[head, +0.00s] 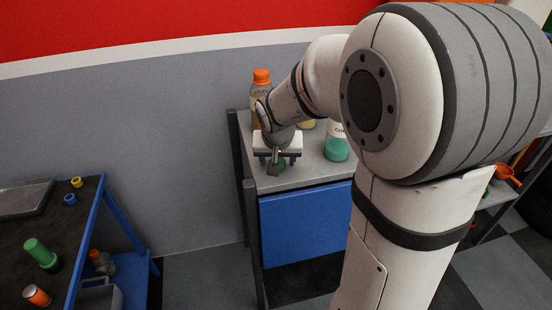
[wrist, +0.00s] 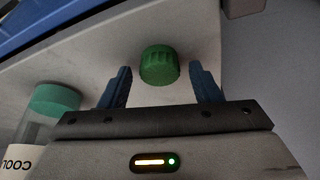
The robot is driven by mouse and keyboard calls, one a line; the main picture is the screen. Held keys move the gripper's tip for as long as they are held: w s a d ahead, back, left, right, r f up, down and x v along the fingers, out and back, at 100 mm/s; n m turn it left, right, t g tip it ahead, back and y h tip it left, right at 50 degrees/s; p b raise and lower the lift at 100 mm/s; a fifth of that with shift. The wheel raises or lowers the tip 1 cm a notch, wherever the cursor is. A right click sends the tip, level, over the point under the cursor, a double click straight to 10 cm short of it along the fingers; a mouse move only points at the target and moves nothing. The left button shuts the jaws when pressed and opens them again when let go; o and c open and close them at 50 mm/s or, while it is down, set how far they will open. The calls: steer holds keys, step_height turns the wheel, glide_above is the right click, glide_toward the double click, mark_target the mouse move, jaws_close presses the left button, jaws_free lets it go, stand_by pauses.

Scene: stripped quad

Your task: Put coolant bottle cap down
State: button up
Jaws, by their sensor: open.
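The green ridged cap (wrist: 160,65) is between the two blue fingers of my gripper (wrist: 161,87) in the wrist view, with a gap on each side. The gripper is open. The cap appears to rest on the grey cabinet top (wrist: 215,60). In the head view my gripper (head: 277,160) is low over the front left of the cabinet top (head: 310,172), and a bit of the green cap (head: 282,167) shows at the fingers.
An orange-capped bottle (head: 260,82) stands behind my gripper. A yellowish item (head: 308,123) is partly hidden by my arm. The blue cabinet front (head: 305,225) drops below the near edge. A dark workbench (head: 20,240) with small items is at left, with floor between.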

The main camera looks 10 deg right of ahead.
steer(key=p+v, duration=0.2)
steer(key=v, duration=0.9)
steer(key=s+f+n+g, duration=0.1)
steer(key=s+f, duration=0.1)
steer(key=s, duration=0.6)
steer(key=s+f+n+g+y, duration=0.1)
steer(key=s+f+n, duration=0.1)
steer(key=s, duration=0.6)
steer(key=shift+d+f, duration=0.4)
steer(key=shift+f, duration=0.4)
steer(key=shift+s, duration=0.15)
